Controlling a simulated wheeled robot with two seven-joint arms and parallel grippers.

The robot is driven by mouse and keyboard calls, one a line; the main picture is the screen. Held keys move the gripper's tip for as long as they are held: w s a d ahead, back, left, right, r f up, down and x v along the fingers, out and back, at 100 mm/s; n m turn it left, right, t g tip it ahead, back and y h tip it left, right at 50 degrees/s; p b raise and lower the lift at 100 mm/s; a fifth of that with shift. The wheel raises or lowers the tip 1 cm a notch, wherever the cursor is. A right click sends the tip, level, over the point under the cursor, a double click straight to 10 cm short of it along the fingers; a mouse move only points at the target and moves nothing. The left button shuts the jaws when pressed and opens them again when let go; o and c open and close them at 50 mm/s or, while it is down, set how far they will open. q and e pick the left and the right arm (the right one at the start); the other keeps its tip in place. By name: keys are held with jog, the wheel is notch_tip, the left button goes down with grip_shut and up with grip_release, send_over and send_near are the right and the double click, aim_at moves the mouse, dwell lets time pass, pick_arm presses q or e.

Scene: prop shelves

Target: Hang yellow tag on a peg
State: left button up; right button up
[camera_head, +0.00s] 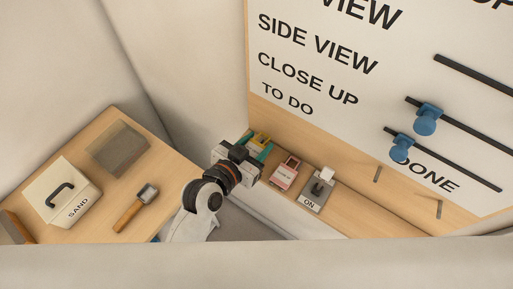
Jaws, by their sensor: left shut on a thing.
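The yellow tag (261,138) shows at the far left end of the wooden shelf, just beyond my left gripper, and is partly hidden. My left gripper (245,157) reaches down to that end and is shut, apparently on the yellow tag; its fingertips are hard to make out. Two small pegs stick out of the board's lower edge, a left one (377,174) and a right one (438,209), both bare, near the word DONE. My right gripper is not in view.
A teal item lies beside the yellow tag. Black rails with blue sliders (426,120) jut from the board. A left table (100,215) holds a SAND box and a brush-like tool.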

aim_at(257, 152)
pick_arm(q)
notch_tip(257, 152, down, 3)
jog(key=shift+r, duration=0.1)
jog(key=shift+w+p, duration=0.1)
jog(key=shift+p, duration=0.65)
jog(key=shift+w+d+f, duration=0.1)
jog(key=shift+f, duration=0.2)
jog(key=shift+f, duration=0.1)
jog(key=o, duration=1)
